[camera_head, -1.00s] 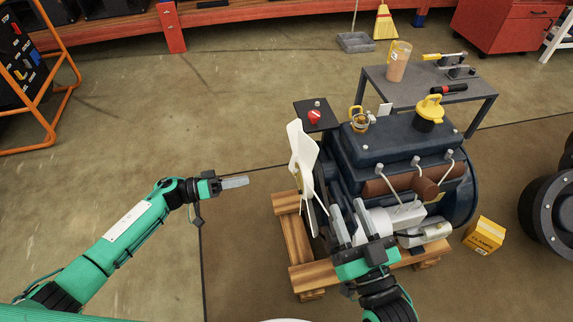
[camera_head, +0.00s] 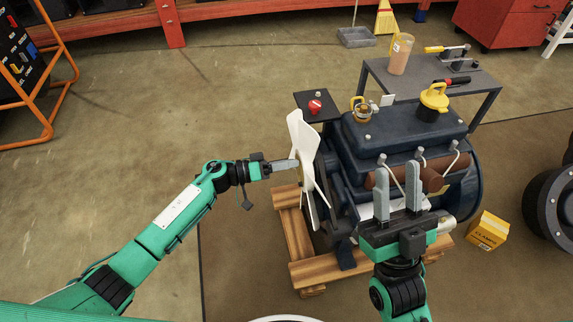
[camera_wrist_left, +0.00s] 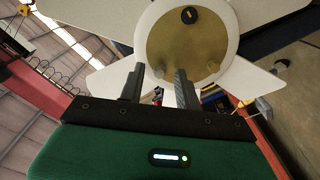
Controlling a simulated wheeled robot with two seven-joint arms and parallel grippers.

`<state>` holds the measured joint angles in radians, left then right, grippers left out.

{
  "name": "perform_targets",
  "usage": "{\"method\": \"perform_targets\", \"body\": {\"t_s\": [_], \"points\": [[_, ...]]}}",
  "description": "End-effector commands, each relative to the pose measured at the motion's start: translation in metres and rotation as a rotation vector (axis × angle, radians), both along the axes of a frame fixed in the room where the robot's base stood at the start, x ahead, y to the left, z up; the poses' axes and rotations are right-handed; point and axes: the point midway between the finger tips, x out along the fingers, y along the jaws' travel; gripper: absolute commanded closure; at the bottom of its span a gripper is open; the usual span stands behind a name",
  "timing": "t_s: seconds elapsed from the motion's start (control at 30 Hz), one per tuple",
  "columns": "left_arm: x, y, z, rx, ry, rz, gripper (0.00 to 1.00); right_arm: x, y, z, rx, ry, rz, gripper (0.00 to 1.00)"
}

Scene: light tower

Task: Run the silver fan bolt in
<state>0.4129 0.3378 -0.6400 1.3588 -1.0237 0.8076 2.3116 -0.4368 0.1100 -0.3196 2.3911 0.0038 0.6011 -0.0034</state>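The white fan (camera_head: 303,146) stands upright at the left end of the dark blue engine (camera_head: 368,140). My left gripper (camera_head: 296,164) points right, its fingertips at the fan's hub. In the left wrist view the fan's brass hub (camera_wrist_left: 187,45) lies just beyond the left fingers (camera_wrist_left: 158,85), which are apart with nothing clearly between them. The hub bears a dark round spot (camera_wrist_left: 190,15) and fainter small marks; I cannot tell which is the silver bolt. My right gripper (camera_head: 398,185) is open, fingers pointing up, in front of the engine and hiding part of it.
The engine stands on a wooden pallet (camera_head: 322,272). A small black stand (camera_head: 318,103) with a red knob is behind the fan. A grey table (camera_head: 440,88) with a jug (camera_head: 400,54) stands behind. A yellow box (camera_head: 487,231) is at right. Floor left of the fan is clear.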

Motion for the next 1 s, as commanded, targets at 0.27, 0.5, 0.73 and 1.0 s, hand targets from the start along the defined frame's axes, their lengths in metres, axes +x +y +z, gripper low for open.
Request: {"method": "perform_targets", "body": {"t_s": [0.27, 0.5, 0.73, 1.0], "points": [[0.0, -0.001, 0.0, 0.0, 0.0, 0.0, 0.7, -0.001, 0.0, 0.001, 0.001, -0.005, -0.001, 0.64], [0.0, 0.0, 0.0, 0.0, 0.0, 0.0, 1.0, 0.0, 0.0, 0.001, 0.001, -0.005, -0.001, 0.64], [0.0, 0.0, 0.001, 0.005, -0.015, 0.001, 1.0, 0.003, 0.001, 0.001, -0.003, 0.017, 0.0, 0.64], [0.0, 0.001, 0.003, 0.034, -0.122, 0.001, 1.0, 0.021, 0.016, -0.037, -0.06, 0.276, 0.036, 0.64]]}}
